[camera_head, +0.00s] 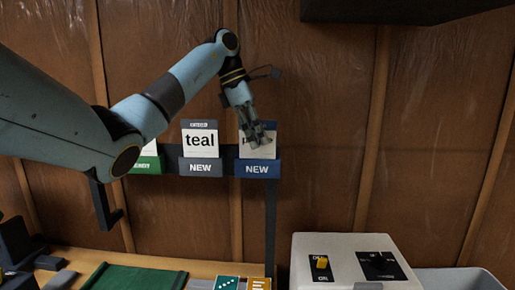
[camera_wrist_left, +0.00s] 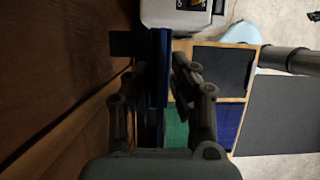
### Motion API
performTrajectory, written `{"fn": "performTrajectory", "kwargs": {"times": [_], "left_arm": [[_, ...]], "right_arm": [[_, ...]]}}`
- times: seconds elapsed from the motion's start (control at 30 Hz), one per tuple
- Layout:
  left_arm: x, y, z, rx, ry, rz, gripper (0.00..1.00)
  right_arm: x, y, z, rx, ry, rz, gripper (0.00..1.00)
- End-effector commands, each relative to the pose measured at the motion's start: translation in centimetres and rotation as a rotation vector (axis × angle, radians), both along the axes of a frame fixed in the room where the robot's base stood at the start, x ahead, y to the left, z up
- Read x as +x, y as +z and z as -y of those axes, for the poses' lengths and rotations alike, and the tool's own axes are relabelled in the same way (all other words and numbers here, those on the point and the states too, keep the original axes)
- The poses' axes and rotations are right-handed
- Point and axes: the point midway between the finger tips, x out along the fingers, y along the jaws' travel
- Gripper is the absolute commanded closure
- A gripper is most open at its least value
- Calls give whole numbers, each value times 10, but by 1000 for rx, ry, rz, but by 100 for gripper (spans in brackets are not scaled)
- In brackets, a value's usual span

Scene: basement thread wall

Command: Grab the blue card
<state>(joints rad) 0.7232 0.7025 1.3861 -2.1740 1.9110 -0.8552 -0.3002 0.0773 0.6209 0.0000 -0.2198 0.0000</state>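A card (camera_head: 258,150) with a dark blue top band and white face stands in a blue holder (camera_head: 257,169) marked NEW, on the wall rail. My left gripper (camera_head: 257,141) is in front of it and hides most of its face. In the left wrist view, the narrow blue edge (camera_wrist_left: 158,70) of the card or holder lies between the two fingers of the left gripper (camera_wrist_left: 160,66). The fingers stand apart on either side; I cannot tell if either touches. My right gripper is in neither view.
A "teal" card (camera_head: 200,143) stands in a grey holder (camera_head: 200,167) just left, with a green holder (camera_head: 147,165) beyond. Below are a table with a green mat (camera_head: 133,278) and small cards, and a pale box (camera_head: 345,255) with a yellow switch.

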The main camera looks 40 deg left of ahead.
Motion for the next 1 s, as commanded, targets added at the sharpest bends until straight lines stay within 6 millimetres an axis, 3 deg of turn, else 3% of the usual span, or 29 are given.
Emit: {"fn": "performTrajectory", "kwargs": {"times": [0.17, 0.57, 1.0], "left_arm": [[0, 0, 0, 0, 0, 0, 100], [0, 2, -1, 0, 1, 0, 100], [-11, 30, -12, 1, 9, 0, 100]], "right_arm": [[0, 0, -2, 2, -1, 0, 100], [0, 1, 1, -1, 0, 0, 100], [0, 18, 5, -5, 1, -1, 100]]}}
